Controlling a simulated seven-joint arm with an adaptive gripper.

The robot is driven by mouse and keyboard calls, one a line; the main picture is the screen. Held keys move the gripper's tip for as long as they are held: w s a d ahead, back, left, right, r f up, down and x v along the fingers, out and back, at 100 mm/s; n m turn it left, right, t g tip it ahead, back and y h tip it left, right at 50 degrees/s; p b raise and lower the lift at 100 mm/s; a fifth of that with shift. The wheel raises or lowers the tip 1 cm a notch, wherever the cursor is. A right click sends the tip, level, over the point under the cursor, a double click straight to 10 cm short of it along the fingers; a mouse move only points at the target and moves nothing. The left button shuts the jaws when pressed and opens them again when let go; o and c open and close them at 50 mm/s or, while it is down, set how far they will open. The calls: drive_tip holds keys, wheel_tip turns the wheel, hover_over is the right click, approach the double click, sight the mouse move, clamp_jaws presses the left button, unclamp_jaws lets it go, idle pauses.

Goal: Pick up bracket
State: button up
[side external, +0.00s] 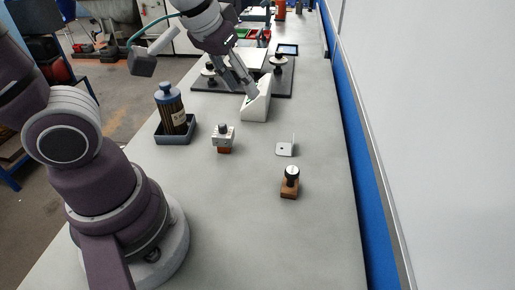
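A small light-grey L-shaped bracket (285,151) lies on the bench right of the middle, in the side external view. Its flat foot, with a dark hole, rests on the top, and a thin upright plate rises at its right end. My gripper (253,93) is farther back and to the left of the bracket, apart from it. It points down at the white wedge-shaped block (256,108), with its fingertips at or just above the block's top. I cannot tell if they touch it, or whether the fingers are open or hold something.
A brown bottle (171,110) stands in a dark tray (175,138) at left. A dark plate (208,88) with knobbed posts lies behind. The bench front (240,230) is clear.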

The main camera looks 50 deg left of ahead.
drive_tip(key=w+f+n+y, duration=0.1)
drive_tip(key=w+f+n, duration=0.25)
drive_tip(key=w, duration=0.35)
drive_tip(key=n+y, duration=0.3)
approach(282, 149)
wheel_tip(282, 149, up, 3)
drive_tip(key=w+d, duration=0.2)
drive_tip(key=w, duration=0.1)
drive_tip(key=shift+g, duration=0.3)
drive_tip(key=x, duration=1)
drive_tip(key=shift+s+a+f, duration=0.15)
drive_tip(key=shift+s+a, duration=0.15)
clamp_jaws()
